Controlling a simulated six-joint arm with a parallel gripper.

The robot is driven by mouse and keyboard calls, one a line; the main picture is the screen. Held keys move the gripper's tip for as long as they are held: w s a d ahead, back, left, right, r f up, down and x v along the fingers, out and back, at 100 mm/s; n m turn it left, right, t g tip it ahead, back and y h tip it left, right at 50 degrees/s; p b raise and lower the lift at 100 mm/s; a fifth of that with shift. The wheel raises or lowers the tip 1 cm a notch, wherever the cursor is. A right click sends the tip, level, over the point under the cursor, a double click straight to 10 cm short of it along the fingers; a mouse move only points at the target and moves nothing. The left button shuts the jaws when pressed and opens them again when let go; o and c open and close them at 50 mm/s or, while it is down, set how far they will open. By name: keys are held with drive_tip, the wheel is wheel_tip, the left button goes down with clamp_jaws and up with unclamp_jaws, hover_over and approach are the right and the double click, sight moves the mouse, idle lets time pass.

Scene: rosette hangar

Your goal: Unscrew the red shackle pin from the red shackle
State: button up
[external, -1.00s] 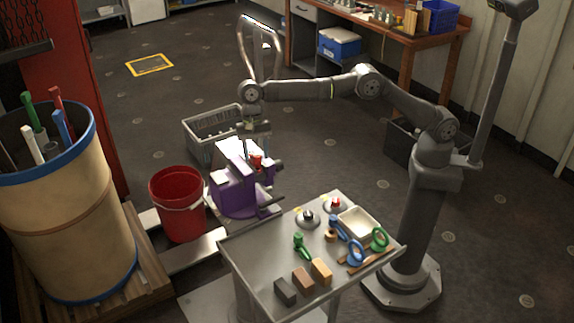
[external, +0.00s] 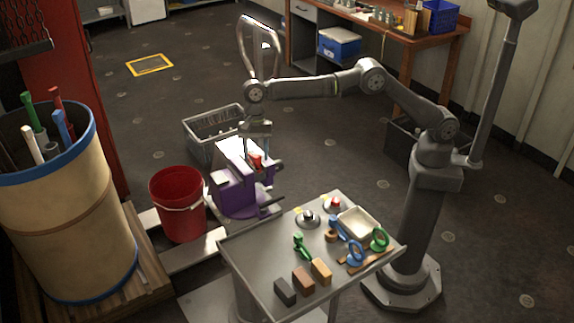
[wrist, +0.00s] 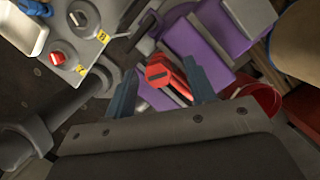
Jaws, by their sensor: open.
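The red shackle (external: 257,162) is held at the purple vise (external: 238,192) in the external view. In the wrist view, the red pin head (wrist: 158,75) faces me, with a dark slot across it. More red of the shackle (wrist: 182,88) shows behind and to its right, partly covered by a finger. My gripper (external: 256,153) is over the vise, pointing down. In the wrist view, my gripper (wrist: 159,70) is open, with one finger on each side of the pin head. I see gaps between the fingers and the head. The pin's thread is hidden.
A tray table (external: 248,262) with blocks, knobs and colored shackles stands in front of the vise. A red bucket (external: 178,212) is left of the vise and a grey crate (external: 205,150) behind it. A large barrel (external: 65,225) stands at far left.

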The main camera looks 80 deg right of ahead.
drive_tip(key=m+t, duration=0.1)
drive_tip(key=m, duration=0.3)
drive_tip(key=shift+m, duration=0.4)
drive_tip(key=n+g, duration=0.1)
drive_tip(key=n, duration=0.8)
drive_tip(key=n+g+h, duration=0.1)
drive_tip(key=n, duration=0.2)
drive_tip(key=shift+g, duration=0.3)
drive_tip(key=shift+s+r+m, duration=0.1)
drive_tip(key=shift+m, duration=1.1)
drive_tip(key=m+t, duration=0.1)
drive_tip(key=m, duration=0.2)
drive_tip(key=shift+y, duration=0.3)
drive_tip(key=m+t, duration=0.1)
drive_tip(key=m, duration=0.2)
drive_tip(key=m+t, duration=0.1)
drive_tip(key=m, duration=0.2)
drive_tip(key=shift+m, duration=0.4)
drive_tip(key=shift+a, duration=0.15)
